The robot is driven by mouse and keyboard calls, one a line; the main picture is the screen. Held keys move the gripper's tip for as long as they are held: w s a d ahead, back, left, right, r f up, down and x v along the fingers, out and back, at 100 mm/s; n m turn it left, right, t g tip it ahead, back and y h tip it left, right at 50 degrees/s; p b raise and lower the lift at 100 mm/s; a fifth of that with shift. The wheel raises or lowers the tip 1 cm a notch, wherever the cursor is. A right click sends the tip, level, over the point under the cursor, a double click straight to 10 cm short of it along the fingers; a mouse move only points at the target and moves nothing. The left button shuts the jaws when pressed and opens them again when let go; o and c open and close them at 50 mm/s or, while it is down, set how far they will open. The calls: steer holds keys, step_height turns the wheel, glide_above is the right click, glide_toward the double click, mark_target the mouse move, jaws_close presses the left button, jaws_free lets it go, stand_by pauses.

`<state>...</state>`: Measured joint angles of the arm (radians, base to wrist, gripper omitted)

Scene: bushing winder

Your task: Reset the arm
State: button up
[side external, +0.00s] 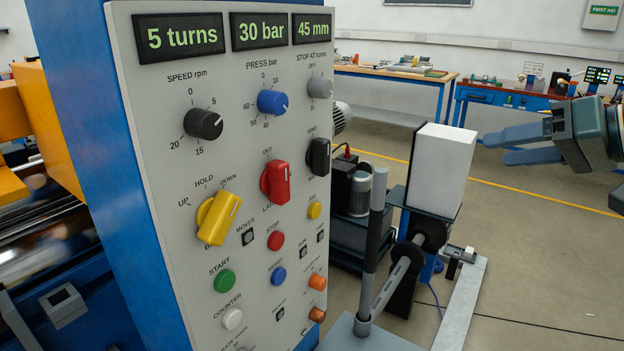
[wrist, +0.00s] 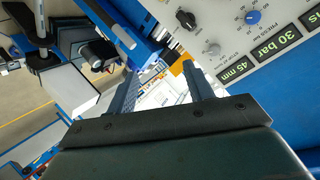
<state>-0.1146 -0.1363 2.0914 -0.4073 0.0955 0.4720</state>
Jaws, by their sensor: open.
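My gripper (side external: 497,149) is at the right of the side view, clear of the control panel (side external: 150,120). Its two blue-grey fingers point left, apart, with nothing between them. In the wrist view, my gripper (wrist: 160,67) also shows its fingers spread and empty. The panel has displays reading 5 turns, 30 bar and 45 mm. It carries a black speed knob (side external: 203,123), a blue press knob (side external: 272,102), a yellow selector (side external: 218,218), a red selector (side external: 275,182) and a black selector (side external: 319,157). Several coloured buttons sit below them.
A white box (side external: 440,165) stands on a machine between the panel and my gripper. Workbenches (side external: 400,85) line the back wall.

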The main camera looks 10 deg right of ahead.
steer(key=s+d+f+g+h, duration=0.1)
steer(key=s+d+f+h, duration=0.1)
steer(key=s+d, duration=0.3)
steer(key=s+d+f+g+h, duration=0.2)
steer(key=s+d+f, duration=0.3)
steer(key=s, duration=0.6)
steer(key=s+d+f+g+h, duration=0.2)
steer(key=s+d+f+h, duration=0.1)
steer(key=s, duration=0.5)
steer(key=shift+s+d+f+n, duration=0.3)
steer(key=shift+d+f+n, duration=0.15)
steer(key=shift+d, duration=0.7)
